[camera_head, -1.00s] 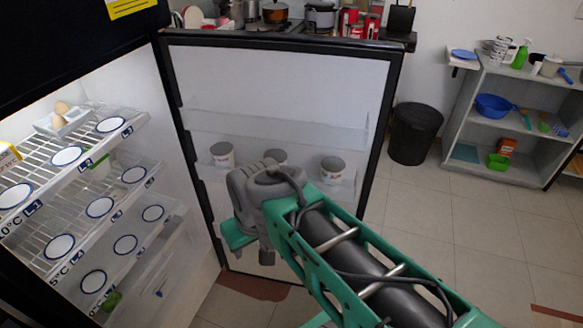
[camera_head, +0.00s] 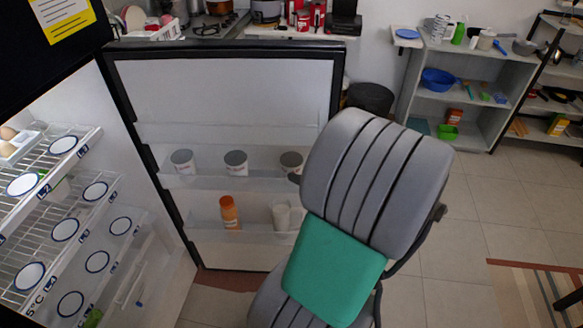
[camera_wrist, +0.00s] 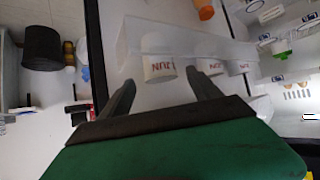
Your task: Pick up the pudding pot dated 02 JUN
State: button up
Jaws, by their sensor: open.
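Three white pudding pots with dark lids stand in a row on the fridge door's upper shelf in the head view: a left pot (camera_head: 182,164), a middle pot (camera_head: 236,166) and a right pot (camera_head: 290,165). In the wrist view, which looks turned over, the nearest pot (camera_wrist: 159,66) lies ahead of and between my fingers, with two more pots (camera_wrist: 210,67) (camera_wrist: 238,67) to its right. Red print reading JUN shows on them; the day numbers are too small to read. My gripper (camera_wrist: 160,76) is open and empty. In the head view my arm hides it.
The open fridge door (camera_head: 225,90) has a clear front rail along the pots. An orange bottle (camera_head: 229,213) and white cups (camera_head: 282,217) stand on the shelf below. Wire fridge shelves (camera_head: 60,185) are at left. A black bin (camera_head: 368,98) stands behind the door.

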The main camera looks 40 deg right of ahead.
aim_at(298, 165)
jog(key=p+x, duration=0.1)
jog(key=x, duration=0.2)
jog(key=p+x, duration=0.1)
jog(key=x, duration=0.3)
jog(key=shift+w+d+r, duration=0.25)
jog(key=shift+w, duration=0.25)
jog(key=shift+c, duration=0.4)
jog(key=c, duration=1.2)
